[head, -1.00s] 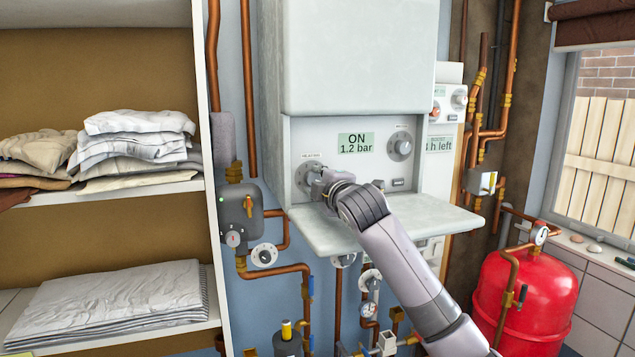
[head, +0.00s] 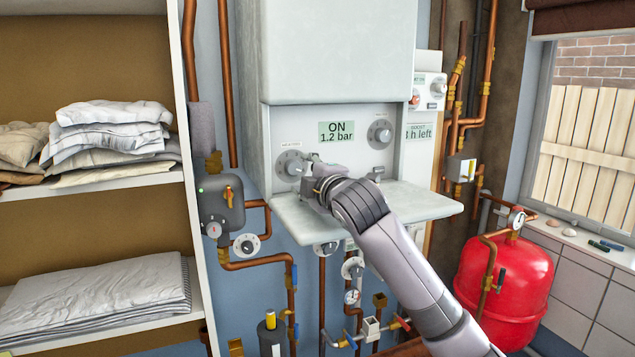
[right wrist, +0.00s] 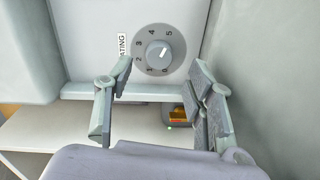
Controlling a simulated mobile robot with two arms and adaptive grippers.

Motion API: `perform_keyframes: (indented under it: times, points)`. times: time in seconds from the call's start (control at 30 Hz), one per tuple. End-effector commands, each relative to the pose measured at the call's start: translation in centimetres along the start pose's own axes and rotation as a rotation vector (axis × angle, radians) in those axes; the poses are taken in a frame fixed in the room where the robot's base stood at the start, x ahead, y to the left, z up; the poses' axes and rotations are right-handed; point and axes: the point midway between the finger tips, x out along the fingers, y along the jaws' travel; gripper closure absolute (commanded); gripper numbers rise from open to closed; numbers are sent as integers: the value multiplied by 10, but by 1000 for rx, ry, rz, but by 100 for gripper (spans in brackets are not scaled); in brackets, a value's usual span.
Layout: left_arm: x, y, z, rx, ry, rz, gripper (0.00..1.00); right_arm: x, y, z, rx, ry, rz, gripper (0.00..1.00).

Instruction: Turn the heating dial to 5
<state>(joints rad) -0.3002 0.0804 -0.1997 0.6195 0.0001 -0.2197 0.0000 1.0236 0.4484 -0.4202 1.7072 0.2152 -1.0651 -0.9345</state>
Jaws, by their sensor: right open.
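The heating dial (head: 291,164) is a grey disc with a pale round knob on the left of the boiler's recessed panel. My left gripper is not in view.
A shelf-like ledge (head: 415,203) juts out under the panel, below my right gripper. The display (head: 337,132) reads "ON 1.2 bar". A second dial (head: 381,133) is at the panel's right. Pipes and valves lie below, and a red tank (head: 505,275) stands at right.

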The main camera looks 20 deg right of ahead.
Motion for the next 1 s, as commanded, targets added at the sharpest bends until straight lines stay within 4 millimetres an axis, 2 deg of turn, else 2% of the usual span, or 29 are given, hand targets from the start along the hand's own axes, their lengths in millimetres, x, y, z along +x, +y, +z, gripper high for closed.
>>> perform_keyframes:
  times: [0.2,0.4,0.57,1.0]
  points:
    - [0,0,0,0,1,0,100,-40,-1,0,-2,1,0,50]
    - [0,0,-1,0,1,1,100,-62,-1,0,-1,0,-1,50]
    - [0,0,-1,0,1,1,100,-68,-1,0,0,-1,-2,50]
    - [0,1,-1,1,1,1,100,-68,-1,0,0,0,-2,50]
